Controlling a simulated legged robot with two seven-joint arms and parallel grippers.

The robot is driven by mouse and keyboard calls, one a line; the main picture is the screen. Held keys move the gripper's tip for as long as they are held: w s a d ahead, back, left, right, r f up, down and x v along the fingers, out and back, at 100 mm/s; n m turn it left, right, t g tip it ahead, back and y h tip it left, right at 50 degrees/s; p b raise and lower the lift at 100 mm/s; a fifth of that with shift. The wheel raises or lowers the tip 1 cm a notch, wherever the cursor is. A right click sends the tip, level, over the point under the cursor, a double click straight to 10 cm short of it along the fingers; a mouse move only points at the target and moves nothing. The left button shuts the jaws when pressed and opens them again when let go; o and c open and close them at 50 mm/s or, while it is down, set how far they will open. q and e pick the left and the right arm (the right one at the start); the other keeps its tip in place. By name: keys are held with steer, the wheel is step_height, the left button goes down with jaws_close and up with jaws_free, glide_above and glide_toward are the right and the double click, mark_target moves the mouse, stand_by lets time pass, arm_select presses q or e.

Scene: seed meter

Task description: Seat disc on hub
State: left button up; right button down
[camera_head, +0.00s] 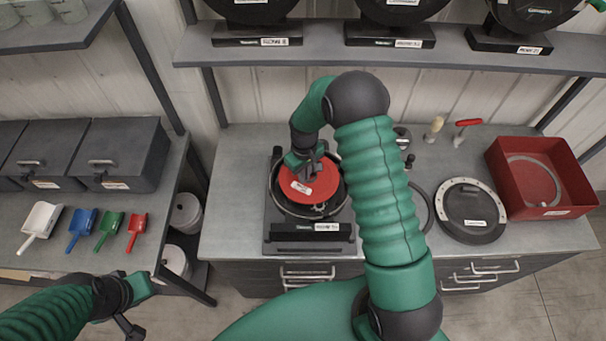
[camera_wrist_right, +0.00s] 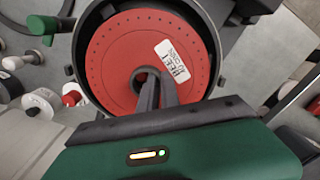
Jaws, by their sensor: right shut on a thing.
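The red disc (camera_head: 322,187) has a ring of small holes and a white label. It lies over the round black housing of the seed meter (camera_head: 283,208) on the workbench. In the right wrist view the disc (camera_wrist_right: 110,60) sits within the housing's rim (camera_wrist_right: 216,50), and dark fingers reach its centre hole. My right gripper (camera_head: 313,172) is shut on the disc near its middle. The hub is hidden behind the fingers and disc, so I cannot tell whether the disc is seated. My left gripper (camera_head: 133,310) is low at the left, away from the bench; its jaw opening is unclear.
A black round cover (camera_head: 470,208) and a red bin (camera_head: 562,205) stand on the bench at the right. Coloured scoops (camera_head: 108,228) and dark bins (camera_head: 120,155) occupy the left bench. A shelf (camera_head: 400,52) crosses above.

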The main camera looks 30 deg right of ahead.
steer(key=shift+d+f, duration=0.4)
steer(key=shift+f+b, duration=0.1)
steer(key=shift+b, duration=0.2)
steer(key=shift+f, duration=0.1)
steer(key=shift+s+f, duration=0.1)
